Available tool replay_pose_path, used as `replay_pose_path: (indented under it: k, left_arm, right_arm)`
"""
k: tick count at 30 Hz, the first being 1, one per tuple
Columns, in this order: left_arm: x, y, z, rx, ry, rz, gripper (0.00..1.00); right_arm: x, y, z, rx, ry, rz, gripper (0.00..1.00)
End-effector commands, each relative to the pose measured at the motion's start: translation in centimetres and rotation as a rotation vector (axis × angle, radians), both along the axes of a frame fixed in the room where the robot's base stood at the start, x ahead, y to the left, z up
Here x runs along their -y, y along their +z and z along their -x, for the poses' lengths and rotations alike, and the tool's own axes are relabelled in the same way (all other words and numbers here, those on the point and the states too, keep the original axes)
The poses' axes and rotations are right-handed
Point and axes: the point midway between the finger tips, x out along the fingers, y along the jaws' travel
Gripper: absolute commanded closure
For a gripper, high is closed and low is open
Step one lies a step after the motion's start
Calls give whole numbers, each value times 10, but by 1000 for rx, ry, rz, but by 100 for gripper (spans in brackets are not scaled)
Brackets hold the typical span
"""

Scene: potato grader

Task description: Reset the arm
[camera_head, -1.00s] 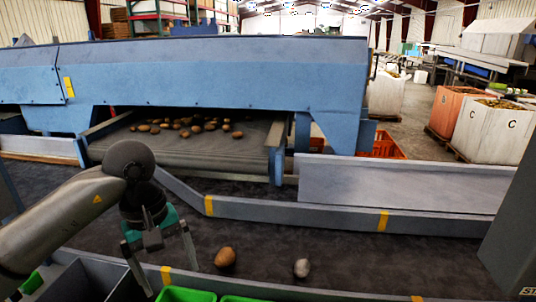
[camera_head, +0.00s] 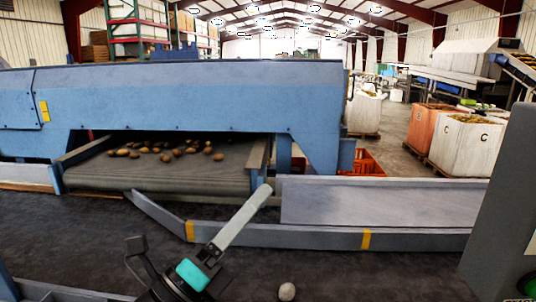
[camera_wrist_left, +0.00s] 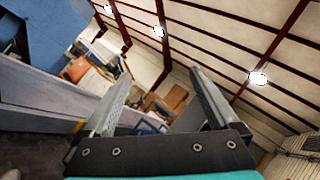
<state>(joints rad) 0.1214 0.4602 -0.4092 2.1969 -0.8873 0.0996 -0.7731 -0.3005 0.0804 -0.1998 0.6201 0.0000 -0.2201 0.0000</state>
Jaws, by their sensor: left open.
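My left gripper (camera_head: 200,222), dark with teal parts, is at the bottom centre of the head view, tilted with its fingers apart. One long grey finger reaches up across the guide rail in the picture. In the left wrist view the gripper (camera_wrist_left: 157,88) is open with nothing between its fingers; behind them are roof beams and a tilted view of the hall. A pale round lump (camera_head: 287,291) lies on the dark belt (camera_head: 340,275), right of the gripper. My right gripper is not in view.
A blue grader machine (camera_head: 190,100) spans the back, with several potatoes (camera_head: 165,152) on its conveyor. A grey guide rail (camera_head: 300,236) with yellow marks crosses the front. White and orange crates (camera_head: 435,133) stand at the right. A grey panel (camera_head: 505,215) is at the right edge.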

Motion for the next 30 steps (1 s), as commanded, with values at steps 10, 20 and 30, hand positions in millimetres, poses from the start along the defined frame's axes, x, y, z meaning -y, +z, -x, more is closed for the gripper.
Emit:
replay_pose_path:
  k: [10, 20, 30]
  left_arm:
    - [-109, -113, -25, -785, 325, 759, 6]
    - [-150, -273, 70, -1463, 737, 1361, 6]
    - [-137, -343, 198, -1890, 1149, 1676, 6]
  right_arm:
    - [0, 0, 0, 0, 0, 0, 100]
    - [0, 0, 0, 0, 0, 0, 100]
    - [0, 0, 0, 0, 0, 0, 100]
